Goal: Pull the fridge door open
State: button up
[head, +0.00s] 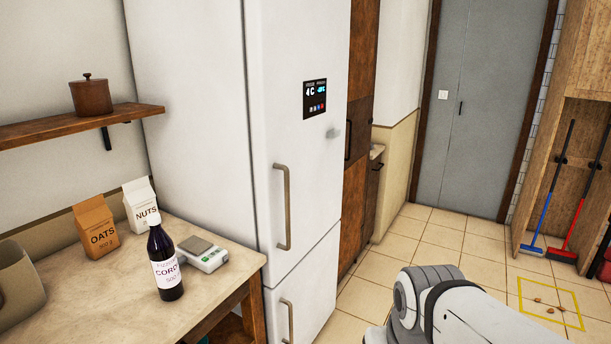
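The white fridge (295,60) stands left of centre in the head view, with a tall upper door (305,150) and a lower door (310,290). Both doors look shut. The upper door has a vertical bronze-coloured bar handle (287,207) on its left side, and the lower door has a similar one (288,322). A dark display panel is on the upper door. Part of my arm shows at the bottom right, in front of the fridge and to its right. My gripper is out of view, so its state and place are hidden.
A worktop (222,287) left of the fridge carries a dark bottle (163,262), cartons and a small scale (203,255). A wall shelf (60,132) holds a brown pot. Tiled floor is open to the right, with a yellow marked square (522,296) and brooms beyond.

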aim_at(297, 59)
jog(key=z, duration=0.15)
jog(key=i, duration=1.1)
jog(key=z, duration=0.25)
